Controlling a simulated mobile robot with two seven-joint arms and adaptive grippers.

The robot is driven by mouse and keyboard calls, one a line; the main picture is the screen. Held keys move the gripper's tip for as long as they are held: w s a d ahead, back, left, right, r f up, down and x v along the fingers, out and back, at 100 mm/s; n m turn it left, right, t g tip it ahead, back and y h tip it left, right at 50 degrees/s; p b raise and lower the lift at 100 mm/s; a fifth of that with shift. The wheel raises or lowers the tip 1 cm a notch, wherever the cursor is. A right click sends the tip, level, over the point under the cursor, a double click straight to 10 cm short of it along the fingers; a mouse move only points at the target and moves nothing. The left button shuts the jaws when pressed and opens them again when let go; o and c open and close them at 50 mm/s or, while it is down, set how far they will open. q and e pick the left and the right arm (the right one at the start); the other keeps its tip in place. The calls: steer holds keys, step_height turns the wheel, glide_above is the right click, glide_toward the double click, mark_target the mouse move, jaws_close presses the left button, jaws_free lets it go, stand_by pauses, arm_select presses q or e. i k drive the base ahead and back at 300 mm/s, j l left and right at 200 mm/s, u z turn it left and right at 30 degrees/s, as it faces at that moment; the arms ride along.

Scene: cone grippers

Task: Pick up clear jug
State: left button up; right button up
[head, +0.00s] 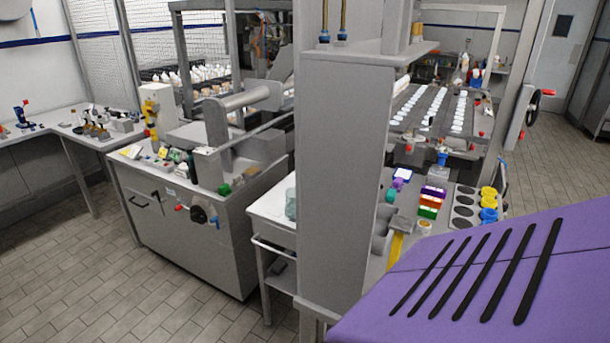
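A clear, slightly greenish vessel (291,204), which looks like the jug, stands on a white side table (270,212) in the middle of the head view. The grey column in front hides its right part, so I cannot see its handle or full shape. A smaller clear container (437,175) stands on the workbench right of the column; I cannot tell its exact shape. Neither my left nor my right gripper is in view, and nothing held can be seen.
A wide grey column (343,180) blocks the middle. A grey machine cabinet (185,225) stands left of the side table. Colored boxes (430,202) and cups crowd the right bench. A purple slotted surface (450,250) fills the lower right. The tiled floor (90,265) at lower left is clear.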

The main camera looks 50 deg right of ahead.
mark_target(290, 207)
steer(key=i+z, duration=0.25)
steer(key=z, duration=0.25)
steer(key=i+j+z, duration=0.1)
steer(key=i+z, duration=0.2)
steer(key=z, duration=0.15)
steer(key=i+j+z, duration=0.2)
steer(key=z, duration=0.3)
